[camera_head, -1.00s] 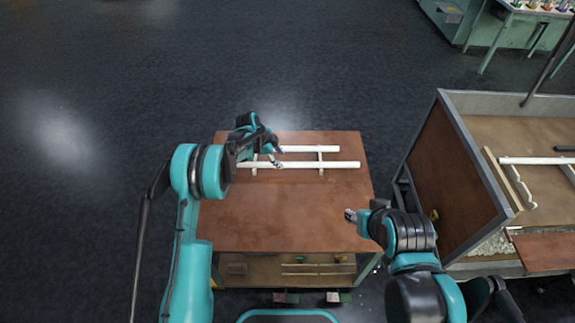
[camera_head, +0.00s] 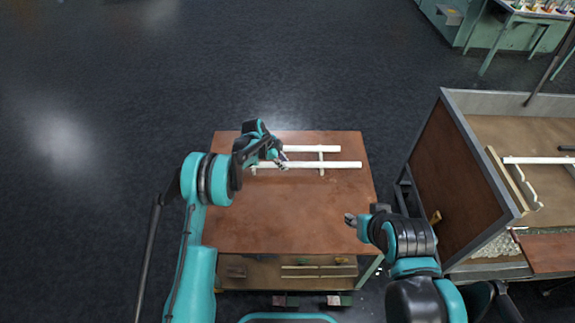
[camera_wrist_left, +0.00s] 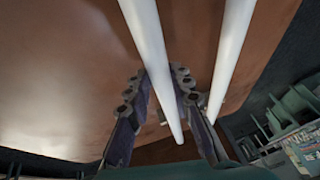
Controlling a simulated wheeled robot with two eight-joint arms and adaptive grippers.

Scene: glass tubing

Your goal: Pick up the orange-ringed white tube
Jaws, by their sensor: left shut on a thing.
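Two white tubes lie side by side across rack bars on the brown table. The front tube (camera_head: 335,165) and the back tube (camera_head: 322,149) both show in the head view; no orange ring can be made out on either. My left gripper (camera_head: 283,161) is at the front tube, left of its middle. In the left wrist view, one white tube (camera_wrist_left: 150,45) runs between the fingers of my left gripper (camera_wrist_left: 160,80), which is shut on it. The other tube (camera_wrist_left: 232,45) passes outside the right finger. My right gripper (camera_head: 350,219) hangs over the table's right side, its jaws too small to judge.
The rack bar (camera_head: 321,160) under the tubes stands on the table (camera_head: 280,215), whose front half is clear. A walled bench (camera_head: 455,165) with another white tube (camera_head: 535,160) stands at the right. A lower shelf (camera_head: 255,272) shows under the table.

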